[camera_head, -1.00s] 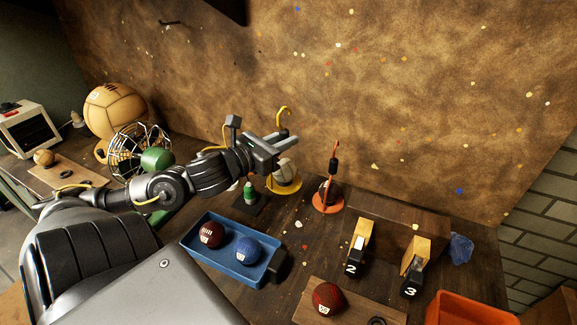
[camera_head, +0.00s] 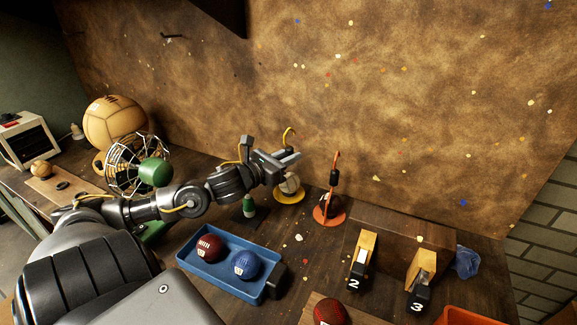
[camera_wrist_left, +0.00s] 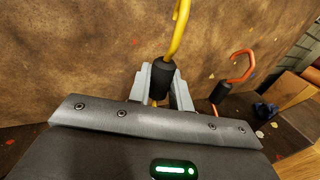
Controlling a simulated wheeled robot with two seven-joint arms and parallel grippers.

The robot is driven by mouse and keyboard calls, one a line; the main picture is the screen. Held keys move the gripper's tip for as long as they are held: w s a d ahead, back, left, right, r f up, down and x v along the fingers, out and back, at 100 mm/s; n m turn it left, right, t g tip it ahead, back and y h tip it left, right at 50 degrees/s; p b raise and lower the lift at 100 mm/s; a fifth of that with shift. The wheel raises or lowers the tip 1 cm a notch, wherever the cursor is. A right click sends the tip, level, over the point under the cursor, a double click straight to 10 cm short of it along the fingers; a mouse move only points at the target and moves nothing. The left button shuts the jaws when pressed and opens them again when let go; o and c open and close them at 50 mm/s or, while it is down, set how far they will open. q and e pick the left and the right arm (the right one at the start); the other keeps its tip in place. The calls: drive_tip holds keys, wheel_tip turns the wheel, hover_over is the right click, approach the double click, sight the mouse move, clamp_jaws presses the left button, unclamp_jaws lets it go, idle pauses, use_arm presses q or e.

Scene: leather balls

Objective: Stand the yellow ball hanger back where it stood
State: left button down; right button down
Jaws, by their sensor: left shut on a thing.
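The yellow ball hanger (camera_head: 289,194) stands on the dark bench near the back wall, its round yellow base low and its hook rising above my gripper. A pale ball (camera_head: 290,184) is at the hanger, partly hidden behind my gripper. My left gripper (camera_head: 292,159) is shut on the hanger's black grip. In the left wrist view the black grip (camera_wrist_left: 160,78) sits between my two grey fingers (camera_wrist_left: 162,90), with the yellow hook (camera_wrist_left: 179,30) above it. I cannot tell whether the base touches the bench. My right gripper is not in view.
An orange hanger (camera_head: 331,207) stands just right of the yellow one. A blue tray (camera_head: 213,274) with two balls lies in front. A green-topped bottle (camera_head: 249,207) on a dark mat stands close to the left. Wooden blocks marked 2 (camera_head: 361,262) and 3 (camera_head: 421,274) stand right.

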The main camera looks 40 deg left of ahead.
sight(288, 173)
use_arm(q)
drive_tip(key=f, duration=0.1)
drive_tip(key=f+p, duration=0.1)
drive_tip(key=f, duration=0.1)
drive_tip(key=shift+w+a+f, duration=0.15)
drive_tip(key=shift+w+f, duration=0.05)
drive_tip(key=shift+f, duration=0.05)
drive_tip(key=c, duration=1.7)
unclamp_jaws()
drive_tip(key=shift+f, duration=0.15)
drive_tip(key=o, duration=0.4)
drive_tip(key=shift+r, duration=0.2)
